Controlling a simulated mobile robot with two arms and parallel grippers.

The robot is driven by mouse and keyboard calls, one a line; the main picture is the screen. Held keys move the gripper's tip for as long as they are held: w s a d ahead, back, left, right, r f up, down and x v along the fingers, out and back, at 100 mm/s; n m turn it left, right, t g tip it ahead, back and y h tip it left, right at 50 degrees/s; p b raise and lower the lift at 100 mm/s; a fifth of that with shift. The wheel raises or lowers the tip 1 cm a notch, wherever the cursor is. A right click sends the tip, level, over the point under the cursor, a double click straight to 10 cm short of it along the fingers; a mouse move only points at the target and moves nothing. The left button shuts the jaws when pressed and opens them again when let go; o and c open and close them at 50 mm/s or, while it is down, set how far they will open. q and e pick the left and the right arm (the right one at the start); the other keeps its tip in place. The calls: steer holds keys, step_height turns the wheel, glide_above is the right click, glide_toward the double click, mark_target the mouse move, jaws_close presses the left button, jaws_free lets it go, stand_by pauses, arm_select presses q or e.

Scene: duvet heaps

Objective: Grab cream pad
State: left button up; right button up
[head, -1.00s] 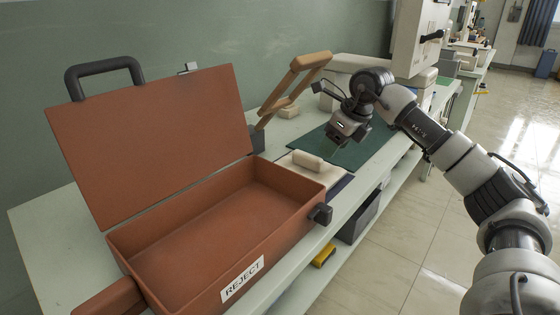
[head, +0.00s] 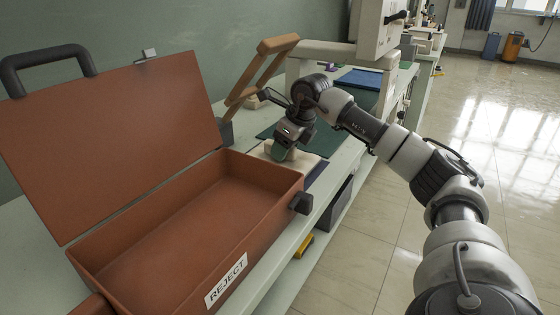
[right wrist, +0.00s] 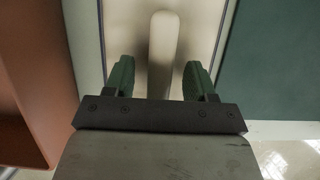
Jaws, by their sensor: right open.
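The cream pad (right wrist: 162,45) is a long, rounded block lying on a pale board, seen in the right wrist view. It stands between the two green fingertips of my right gripper (right wrist: 157,80), with a gap on each side. In the head view my right gripper (head: 284,150) points down over the pale board and largely hides the pad. The right gripper is open and holds nothing. My left gripper is not in view.
An open red-brown case (head: 190,236) labelled REJECT stands just left of my right gripper, its lid raised. A dark green mat (right wrist: 280,60) lies to the right of the board. A wooden-armed stand (head: 262,70) rises behind. The bench's front edge is close.

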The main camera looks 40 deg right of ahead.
steer(key=c, duration=1)
jaws_close()
steer(key=shift+r, duration=0.2)
